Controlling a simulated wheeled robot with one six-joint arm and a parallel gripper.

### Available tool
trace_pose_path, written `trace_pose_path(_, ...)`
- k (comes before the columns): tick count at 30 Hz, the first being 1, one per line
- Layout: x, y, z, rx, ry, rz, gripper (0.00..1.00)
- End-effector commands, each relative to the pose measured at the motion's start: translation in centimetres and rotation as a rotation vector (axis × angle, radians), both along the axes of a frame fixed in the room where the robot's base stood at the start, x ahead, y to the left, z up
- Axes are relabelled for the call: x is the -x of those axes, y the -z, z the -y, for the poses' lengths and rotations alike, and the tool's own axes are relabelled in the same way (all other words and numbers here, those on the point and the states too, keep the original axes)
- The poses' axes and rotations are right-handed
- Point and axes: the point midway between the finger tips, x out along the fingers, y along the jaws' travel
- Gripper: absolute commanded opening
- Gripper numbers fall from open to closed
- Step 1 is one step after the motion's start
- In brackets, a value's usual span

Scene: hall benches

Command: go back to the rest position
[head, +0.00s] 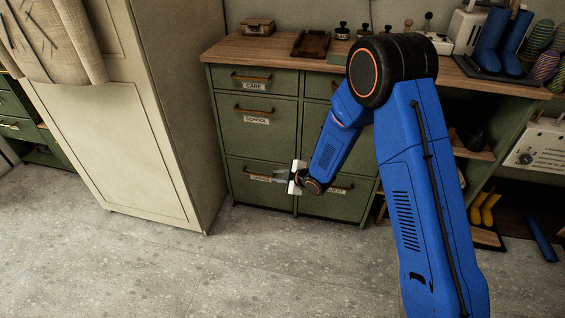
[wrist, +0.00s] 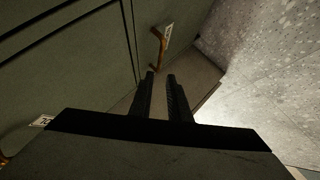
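My gripper (head: 276,176) is low in front of the green drawer cabinet (head: 230,144), near the bottom left drawer. Its fingers point left in the head view. In the wrist view my gripper (wrist: 161,76) has its two dark fingers apart, with nothing between them. A brass handle (wrist: 157,42) with a white label shows beyond the fingertips, and the fingers are apart from it. My gripper partly hides the label of the bottom left drawer. The drawers that show look shut.
A tall cream cabinet (head: 115,140) stands left of the drawers. The wooden worktop (head: 285,58) holds a small wooden box (head: 257,28), a dark tray and blue boots (head: 491,42). Yellow boots (head: 484,208) stand low at the right. The grey floor (head: 190,270) in front is clear.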

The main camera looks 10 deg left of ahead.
Motion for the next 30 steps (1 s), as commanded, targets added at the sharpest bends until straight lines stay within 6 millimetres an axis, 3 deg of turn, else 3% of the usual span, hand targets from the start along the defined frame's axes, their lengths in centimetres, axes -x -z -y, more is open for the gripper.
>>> trace_pose_path(6, -0.2, -0.5, 0.4, 0.002, 0.011, -0.001, 0.16)
trace_pose_path(11, -1.0, -3.5, 2.9, 0.014, 0.080, -0.019, 0.16)
trace_pose_path(20, -1.4, -11.5, 11.0, 0.039, 0.301, -0.091, 0.16)
trace_pose_path(30, 1.4, -19.4, 20.4, 0.034, 0.557, -0.189, 0.16)
